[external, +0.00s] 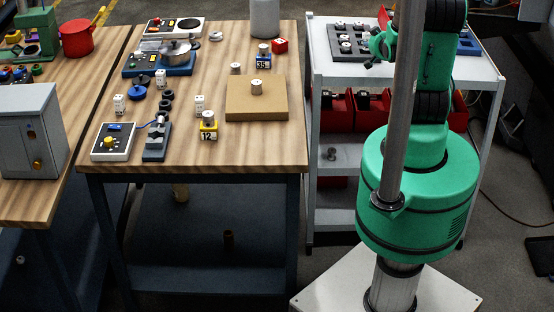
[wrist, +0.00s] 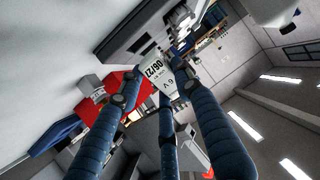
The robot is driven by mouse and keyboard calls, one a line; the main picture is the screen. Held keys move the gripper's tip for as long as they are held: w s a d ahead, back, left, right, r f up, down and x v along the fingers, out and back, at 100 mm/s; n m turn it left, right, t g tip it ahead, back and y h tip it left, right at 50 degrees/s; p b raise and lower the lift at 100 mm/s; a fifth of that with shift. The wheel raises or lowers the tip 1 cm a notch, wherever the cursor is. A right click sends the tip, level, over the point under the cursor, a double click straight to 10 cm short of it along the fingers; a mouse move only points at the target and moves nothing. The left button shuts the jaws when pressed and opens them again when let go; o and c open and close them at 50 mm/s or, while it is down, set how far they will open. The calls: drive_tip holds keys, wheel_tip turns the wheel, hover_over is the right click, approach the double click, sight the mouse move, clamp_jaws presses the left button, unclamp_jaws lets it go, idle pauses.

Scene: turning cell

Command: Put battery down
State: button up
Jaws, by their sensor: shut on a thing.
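In the external view my gripper is small and partly hidden by the arm and the grey column, near the white cart top (external: 455,67). I cannot make out the battery in that view.
A grey tray (external: 348,42) with metal pieces stands on the cart. Red bins (external: 333,110) hang below. The wooden table (external: 268,143) to the left carries a wooden block (external: 257,108), small white blocks (external: 119,105) and a meter box (external: 112,142). Its front right is clear.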

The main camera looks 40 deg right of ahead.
drive_tip(key=s+a+t, duration=0.1)
drive_tip(key=a, duration=0.1)
drive_tip(key=s+a+n+t+b, duration=0.1)
drive_tip(key=a, duration=0.2)
drive_tip(key=s+a, duration=0.1)
drive_tip(key=a, duration=0.1)
drive_tip(key=shift+a+f+t, duration=0.3)
drive_tip(key=shift+a+t, duration=0.1)
drive_tip(key=s+a+r+n+t, duration=0.1)
drive_tip(key=s+a, duration=0.1)
drive_tip(key=a, duration=0.2)
drive_tip(key=s+a+r+t+y+b, duration=0.1)
drive_tip(key=s+a+r, duration=0.1)
drive_tip(key=a, duration=0.3)
drive_tip(key=shift+s+a+n+t, duration=0.25)
drive_tip(key=shift+s+n+t, duration=0.1)
drive_tip(key=shift+n+t, duration=0.05)
drive_tip(key=shift+w+d, duration=0.1)
drive_tip(key=d+f+b+x, duration=0.1)
drive_tip(key=b+x, duration=0.1)
drive_tip(key=x, duration=1.3)
drive_tip(key=shift+d+f, duration=0.25)
drive_tip(key=shift+d, duration=0.3)
drive_tip(key=shift+f, duration=0.1)
